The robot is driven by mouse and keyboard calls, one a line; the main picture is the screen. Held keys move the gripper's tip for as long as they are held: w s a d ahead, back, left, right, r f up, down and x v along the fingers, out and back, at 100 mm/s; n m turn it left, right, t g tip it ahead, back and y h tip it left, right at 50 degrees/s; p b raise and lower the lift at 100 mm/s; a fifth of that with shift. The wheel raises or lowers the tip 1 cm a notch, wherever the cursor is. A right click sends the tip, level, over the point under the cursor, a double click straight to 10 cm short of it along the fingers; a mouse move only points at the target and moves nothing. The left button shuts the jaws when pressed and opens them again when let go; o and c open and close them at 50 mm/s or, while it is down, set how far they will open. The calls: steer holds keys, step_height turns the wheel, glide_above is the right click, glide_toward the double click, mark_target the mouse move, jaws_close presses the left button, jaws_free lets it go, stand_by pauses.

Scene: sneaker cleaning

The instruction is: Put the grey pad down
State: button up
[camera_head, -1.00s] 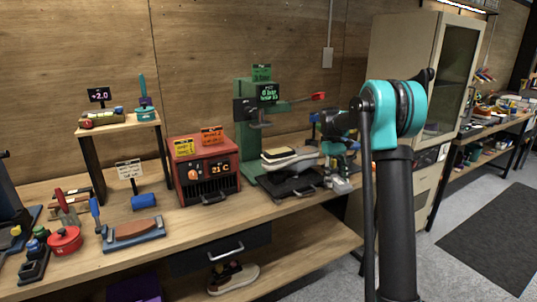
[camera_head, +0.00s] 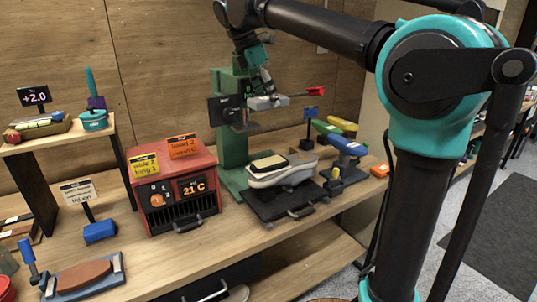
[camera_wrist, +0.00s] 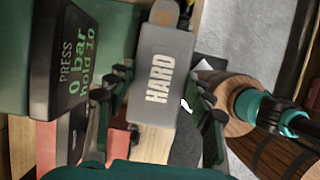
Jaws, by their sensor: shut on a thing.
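The grey pad (camera_wrist: 162,75), a flat block marked HARD, sits between the fingers of my gripper (camera_wrist: 158,103) in the wrist view. My gripper is shut on it. In the head view my gripper (camera_head: 260,84) points down beside the green press (camera_head: 230,130), with the pad (camera_head: 268,102) at its fingertips. The pad is held in the air, above and behind the pale shoe (camera_head: 282,172). The shoe lies on the black tray (camera_head: 262,206) of the press.
A red heater box (camera_head: 173,190) showing 21 C stands left of the press. The red-tipped lever (camera_head: 316,91) is close to my gripper. Coloured tools (camera_head: 342,144) stand to the right of the shoe. Some bare bench (camera_head: 235,236) shows in front of the tray.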

mark_target(271, 161)
step_height(271, 161, down, 19)
steer(key=shift+r, duration=0.1)
stand_by(0.4)
steer(key=o, duration=1.3)
steer(key=shift+c, duration=0.2)
steer(key=v, duration=1.2)
